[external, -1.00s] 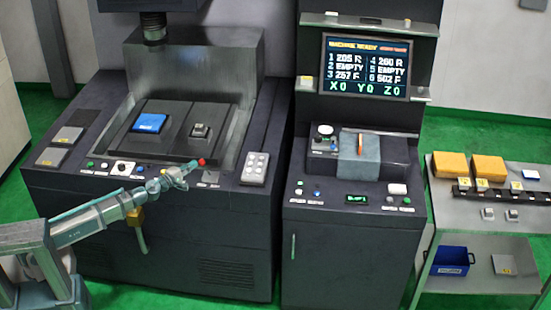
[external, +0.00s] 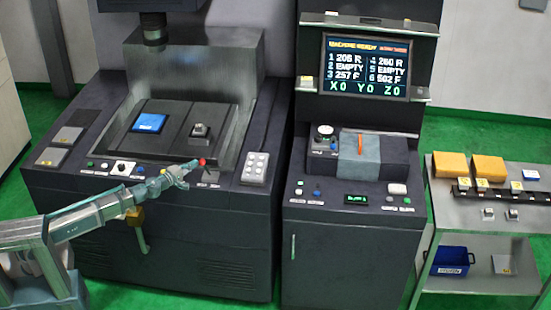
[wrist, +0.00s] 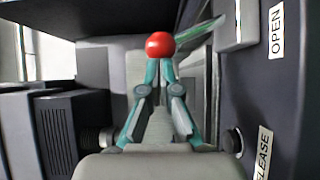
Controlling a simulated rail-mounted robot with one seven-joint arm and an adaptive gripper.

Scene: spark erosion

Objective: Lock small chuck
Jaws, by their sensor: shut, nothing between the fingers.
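The small chuck is probably the dark block (external: 200,131) on the right half of the machine's work table, beside a blue square piece (external: 149,122). A red ball knob (external: 202,162) stands at the table's front right edge. My gripper (external: 189,166) is at this knob, with its fingers shut. In the wrist view, the fingertips (wrist: 160,62) meet just below the red knob (wrist: 160,44), close to it or touching; nothing shows between them.
A front panel with small buttons (external: 123,168) runs left of my gripper. A light keypad (external: 255,168) is at its right. Labels OPEN (wrist: 277,30) and RELEASE (wrist: 263,153) show at right in the wrist view. A tool cart (external: 490,215) stands far right.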

